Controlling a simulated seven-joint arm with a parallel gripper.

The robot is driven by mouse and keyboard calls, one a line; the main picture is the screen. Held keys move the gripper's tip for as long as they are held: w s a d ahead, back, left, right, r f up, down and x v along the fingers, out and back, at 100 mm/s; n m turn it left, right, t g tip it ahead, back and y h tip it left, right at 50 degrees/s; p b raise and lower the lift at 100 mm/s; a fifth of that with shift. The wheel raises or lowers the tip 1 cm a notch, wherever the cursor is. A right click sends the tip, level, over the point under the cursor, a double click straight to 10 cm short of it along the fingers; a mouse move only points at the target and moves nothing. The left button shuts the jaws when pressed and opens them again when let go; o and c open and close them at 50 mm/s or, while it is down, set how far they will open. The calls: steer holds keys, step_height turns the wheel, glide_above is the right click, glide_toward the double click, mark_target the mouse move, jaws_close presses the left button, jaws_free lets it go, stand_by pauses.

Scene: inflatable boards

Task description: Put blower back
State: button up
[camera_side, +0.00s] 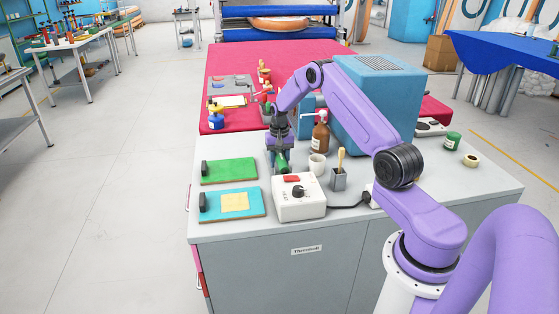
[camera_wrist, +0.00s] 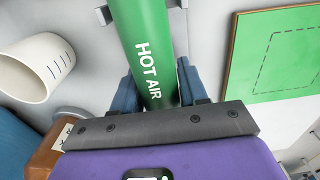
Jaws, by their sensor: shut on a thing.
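The blower (camera_wrist: 148,45) is a green cylinder marked "HOT AIR". In the wrist view it lies between the two blue fingers of my gripper (camera_wrist: 160,88), which is shut on it. In the side view my gripper (camera_side: 281,152) points down over the bench with the green blower (camera_side: 283,164) at its tips, just behind the white control box (camera_side: 298,200). Part of the blower is hidden by the fingers and the box. I cannot tell whether it touches the bench. A small grey bracket (camera_wrist: 103,15) shows beside it in the wrist view.
A green board (camera_side: 228,171) and a blue board (camera_side: 230,205) with a yellow patch lie to the left. A white cup (camera_side: 317,166), a brush holder (camera_side: 339,180) and a brown bottle (camera_side: 320,137) stand close on the right. A blue machine (camera_side: 375,100) stands behind.

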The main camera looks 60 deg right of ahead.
mark_target(279, 152)
steer(key=shift+f, duration=0.15)
stand_by(0.4)
steer(key=o, duration=1.6)
steer(key=shift+r, duration=3)
